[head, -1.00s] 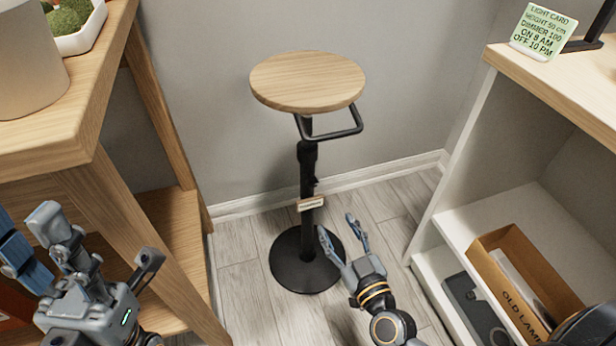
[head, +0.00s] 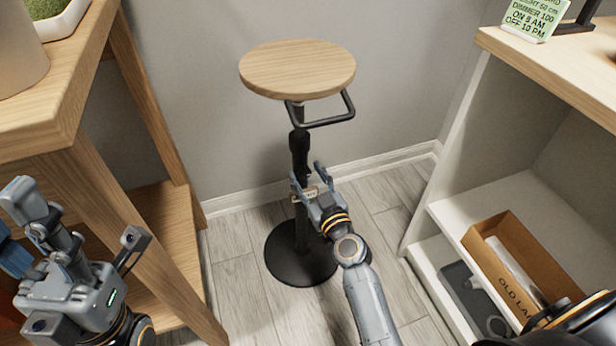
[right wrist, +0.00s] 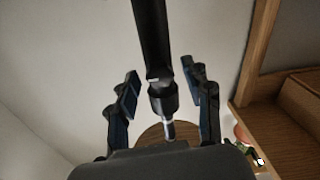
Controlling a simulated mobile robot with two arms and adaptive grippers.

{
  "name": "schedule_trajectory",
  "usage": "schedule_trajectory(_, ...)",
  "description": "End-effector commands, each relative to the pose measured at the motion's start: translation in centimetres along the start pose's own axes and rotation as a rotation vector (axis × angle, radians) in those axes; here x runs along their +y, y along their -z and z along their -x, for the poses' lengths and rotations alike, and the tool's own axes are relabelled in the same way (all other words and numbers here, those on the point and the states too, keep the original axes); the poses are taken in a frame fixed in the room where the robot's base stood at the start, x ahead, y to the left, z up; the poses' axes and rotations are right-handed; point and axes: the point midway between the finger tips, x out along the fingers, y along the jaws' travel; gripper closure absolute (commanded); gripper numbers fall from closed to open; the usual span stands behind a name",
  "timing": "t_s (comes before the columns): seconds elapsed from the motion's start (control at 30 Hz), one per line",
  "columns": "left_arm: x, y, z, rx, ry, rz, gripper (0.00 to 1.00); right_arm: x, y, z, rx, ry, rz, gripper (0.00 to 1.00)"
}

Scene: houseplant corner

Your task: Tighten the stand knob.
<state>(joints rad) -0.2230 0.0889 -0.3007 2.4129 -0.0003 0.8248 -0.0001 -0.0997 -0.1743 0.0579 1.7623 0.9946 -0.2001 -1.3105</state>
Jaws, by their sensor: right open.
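The stand has a round wooden top (head: 297,68), a black pole (head: 299,150) and a round black base (head: 300,268). My right gripper (head: 307,175) is open, its fingers at the pole below the collar height. In the right wrist view the pole's dark collar (right wrist: 163,97) lies between the spread fingers (right wrist: 160,80), with a gap on both sides. I cannot make out the knob now; the fingers may hide it. My left gripper (head: 30,205) is at the lower left, by the wooden shelf; its fingers overlap in view.
A wooden shelf unit (head: 130,220) stands at the left. A white cabinet with a wooden top (head: 560,70) stands at the right, holding a cardboard box (head: 510,265) and carrying a green card (head: 532,20). A small tag (head: 309,192) hangs at the pole. Floor between is clear.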

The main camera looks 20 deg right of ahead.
Motion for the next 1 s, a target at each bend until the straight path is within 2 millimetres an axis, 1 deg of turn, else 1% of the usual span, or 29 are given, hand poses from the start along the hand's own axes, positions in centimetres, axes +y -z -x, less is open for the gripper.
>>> schedule_trajectory(0.17, 0.0, 0.04, -0.22, 0.007, -0.002, 0.0, 0.6, 0.01, 0.02, -0.02, 0.0, 0.0, 0.0, 0.5)
schedule_trajectory(0.2, 0.0, 0.06, -0.26, 0.009, -0.002, 0.0, 0.6, 0.01, 0.02, -0.01, 0.0, 0.0, 0.0, 0.52)
schedule_trajectory(0.27, 0.0, 0.08, -0.3, 0.011, -0.002, -0.001, 0.6, 0.01, 0.02, 0.0, 0.0, 0.0, 0.0, 0.64)
schedule_trajectory(0.3, 0.0, 0.09, -0.32, 0.012, -0.002, -0.001, 0.6, 0.01, 0.02, 0.0, 0.0, 0.0, 0.001, 0.72)
schedule_trajectory(0.37, -0.01, 0.1, -0.32, 0.012, -0.001, -0.001, 0.6, 0.01, 0.02, 0.0, 0.0, 0.0, 0.001, 0.84)
schedule_trajectory(0.4, -0.02, 0.1, -0.32, 0.012, -0.001, -0.001, 0.6, 0.01, 0.02, 0.01, 0.0, 0.0, 0.001, 0.93)
schedule_trajectory(0.43, -0.02, 0.1, -0.32, 0.012, -0.001, -0.001, 0.6, 0.01, 0.02, 0.01, 0.0, 0.0, 0.001, 0.99)
schedule_trajectory(0.47, -0.02, 0.11, -0.32, 0.012, 0.0, -0.001, 0.6, 0.01, 0.02, 0.01, 0.0, 0.0, 0.001, 1.0)
schedule_trajectory(0.77, -0.04, 0.11, -0.22, 0.009, 0.002, -0.001, 0.6, 0.0, 0.03, 0.02, 0.002, 0.001, -0.027, 1.0)
schedule_trajectory(1.0, -0.06, 0.09, -0.06, 0.001, 0.005, 0.0, 0.6, 0.03, 0.07, 0.02, 0.011, 0.0, -0.15, 1.0)
